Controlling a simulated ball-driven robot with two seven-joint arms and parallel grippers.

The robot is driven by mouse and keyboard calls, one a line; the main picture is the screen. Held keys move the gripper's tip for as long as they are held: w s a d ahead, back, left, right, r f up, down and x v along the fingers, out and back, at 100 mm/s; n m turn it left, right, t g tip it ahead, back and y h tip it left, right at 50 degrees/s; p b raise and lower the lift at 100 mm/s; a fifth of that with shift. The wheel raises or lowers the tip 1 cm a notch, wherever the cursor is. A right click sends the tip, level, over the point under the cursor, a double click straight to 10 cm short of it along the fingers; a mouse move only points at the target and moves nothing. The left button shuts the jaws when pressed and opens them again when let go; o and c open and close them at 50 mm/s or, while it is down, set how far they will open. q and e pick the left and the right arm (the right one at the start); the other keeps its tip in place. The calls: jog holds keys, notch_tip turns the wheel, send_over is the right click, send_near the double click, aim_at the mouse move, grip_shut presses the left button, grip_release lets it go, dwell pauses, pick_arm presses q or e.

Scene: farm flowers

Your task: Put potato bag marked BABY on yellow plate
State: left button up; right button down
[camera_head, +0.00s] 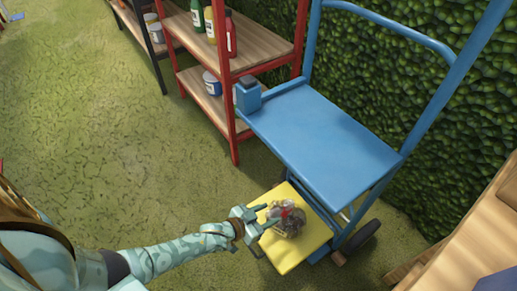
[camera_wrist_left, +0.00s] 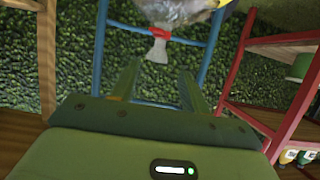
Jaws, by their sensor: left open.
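A clear potato bag with a red tie (camera_head: 289,223) sits on the yellow plate (camera_head: 290,258), at the lower end of the blue cart. No BABY lettering can be read on it. My left gripper (camera_head: 264,219) is open just left of the bag, with its fingertips close to it. Whether they touch cannot be told. In the left wrist view the bag (camera_wrist_left: 178,11) shows at the top edge, beyond the open fingers of my left gripper (camera_wrist_left: 158,80), with nothing between them. My right gripper is not in view.
The blue cart (camera_head: 325,135) stands behind the plate, with a blue canister (camera_head: 248,97) at its left corner. A red-framed shelf (camera_head: 262,45) with bottles and cans stands behind left. A wooden structure (camera_head: 470,245) is at right. Grass at left is clear.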

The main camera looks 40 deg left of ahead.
pick_arm(q)
jog(key=s+a+f+g+y, duration=0.1)
jog(key=s+f+g+y, duration=0.2)
jog(key=s, duration=0.7)
jog(key=s+a+f+g, duration=0.1)
jog(key=s+f+g, duration=0.2)
jog(key=s+f, duration=0.45)
jog(key=s+a+m+g+y, duration=0.1)
jog(key=s+g, duration=0.3)
jog(key=s, duration=1.1)
jog(key=s+a+m+g+y, duration=0.1)
jog(key=s+a+g+y, duration=0.1)
jog(key=s, duration=1.3)
jog(key=shift+a+r+m+g+p, duration=0.3)
jog(key=shift+a+r+g+p, duration=0.1)
jog(key=shift+a+g, duration=0.4)
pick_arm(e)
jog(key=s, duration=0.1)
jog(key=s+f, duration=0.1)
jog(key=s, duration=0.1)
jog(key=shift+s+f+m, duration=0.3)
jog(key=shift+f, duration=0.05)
pick_arm(q)
jog(key=shift+s+d, duration=0.1)
